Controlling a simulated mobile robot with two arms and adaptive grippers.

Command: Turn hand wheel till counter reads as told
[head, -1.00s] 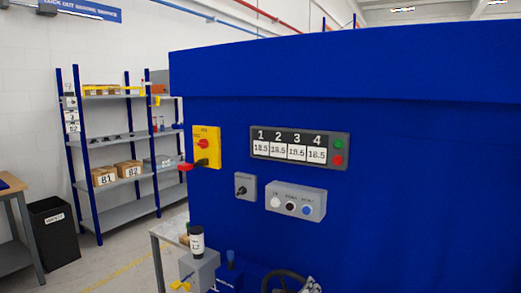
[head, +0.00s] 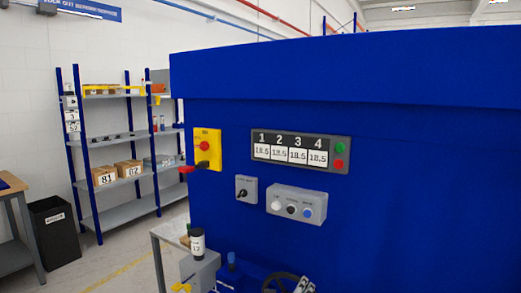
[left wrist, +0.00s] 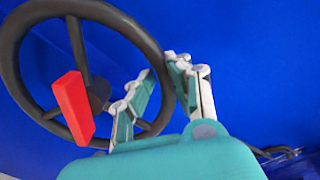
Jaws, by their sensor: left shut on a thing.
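The dark hand wheel (head: 283,278) shows at the bottom edge of the head view, with its lower part cut off. In the left wrist view the wheel (left wrist: 20,62) fills the left side, with a red block-like piece (left wrist: 72,107) in front of its spokes. My left gripper (head: 305,286) is at the wheel's right side. In the left wrist view its fingers (left wrist: 158,70) are on either side of the rim, shut on it. The four-window display (head: 290,154) on the blue machine reads about 18.5 under each of 1 to 4. My right gripper is not in view.
The blue machine front (head: 420,200) fills the right side. It carries a yellow switch plate (head: 207,148), a grey selector box (head: 246,189) and a button box (head: 296,204). A grey box with a dark-capped cylinder (head: 197,243) stands left of the wheel. Shelving (head: 120,185) is behind.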

